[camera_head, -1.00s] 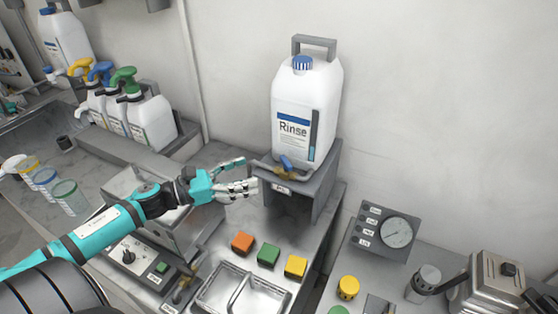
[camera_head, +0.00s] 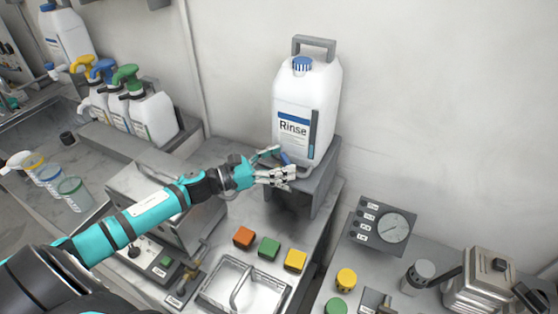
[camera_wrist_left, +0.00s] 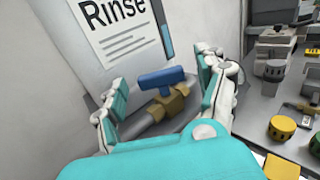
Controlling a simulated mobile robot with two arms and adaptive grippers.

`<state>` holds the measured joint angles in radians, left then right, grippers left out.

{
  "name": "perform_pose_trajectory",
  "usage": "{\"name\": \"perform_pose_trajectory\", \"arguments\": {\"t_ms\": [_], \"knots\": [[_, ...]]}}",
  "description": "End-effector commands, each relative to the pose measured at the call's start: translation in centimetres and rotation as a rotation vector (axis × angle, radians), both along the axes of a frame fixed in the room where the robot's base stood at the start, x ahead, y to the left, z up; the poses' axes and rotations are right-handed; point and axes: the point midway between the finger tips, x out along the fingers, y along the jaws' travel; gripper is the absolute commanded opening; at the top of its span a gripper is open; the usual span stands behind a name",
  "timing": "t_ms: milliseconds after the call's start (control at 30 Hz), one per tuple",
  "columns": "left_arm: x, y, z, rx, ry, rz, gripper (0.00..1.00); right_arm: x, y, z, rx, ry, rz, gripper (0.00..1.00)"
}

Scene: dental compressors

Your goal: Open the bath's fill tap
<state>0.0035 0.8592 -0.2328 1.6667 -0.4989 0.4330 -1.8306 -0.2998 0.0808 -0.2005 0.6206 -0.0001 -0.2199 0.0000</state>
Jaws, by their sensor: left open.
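The fill tap has a blue handle and a brass body; in the left wrist view the blue handle (camera_wrist_left: 161,78) and brass body (camera_wrist_left: 170,102) sit between my open fingers. In the head view only a bit of the blue handle (camera_head: 285,158) shows past my left gripper (camera_head: 278,164). The tap is at the foot of the white Rinse container (camera_head: 305,105), which stands on a grey stand (camera_head: 325,180). My left gripper is open around the tap, with a finger on each side; I cannot tell if either touches it. The steel bath (camera_head: 150,185) is partly hidden under my left arm.
Orange, green (camera_head: 269,249) and yellow blocks lie in front of the stand. A gauge panel (camera_head: 380,226) stands to the right. Bottles with coloured pumps (camera_head: 150,115) and cups (camera_head: 75,193) are at the left.

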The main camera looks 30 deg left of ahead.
Motion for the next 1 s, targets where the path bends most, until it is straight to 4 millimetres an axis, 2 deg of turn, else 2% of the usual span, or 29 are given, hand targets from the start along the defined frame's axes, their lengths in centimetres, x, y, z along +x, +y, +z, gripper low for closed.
{"name": "perform_pose_trajectory", "arguments": {"t_ms": [67, 433, 733, 1000], "knots": [[-0.01, 0.01, 0.0, 0.0, 0.0, 0.0, 0.65, 0.0, -0.07, 0.0, -0.001, 0.0, 0.0, 0.73], [-0.03, 0.03, 0.02, -0.001, 0.001, 0.0, 0.17, -0.02, -0.1, 0.0, -0.001, 0.001, 0.0, 0.73], [-0.14, -0.13, 0.07, -0.004, 0.0, 0.039, 0.17, -0.02, -0.09, 0.15, -0.001, 0.001, 0.0, 0.73], [-0.34, -0.46, 0.18, -0.006, 0.0, 0.204, 0.17, -0.03, -0.07, 0.72, -0.001, 0.001, -0.001, 0.73]]}}
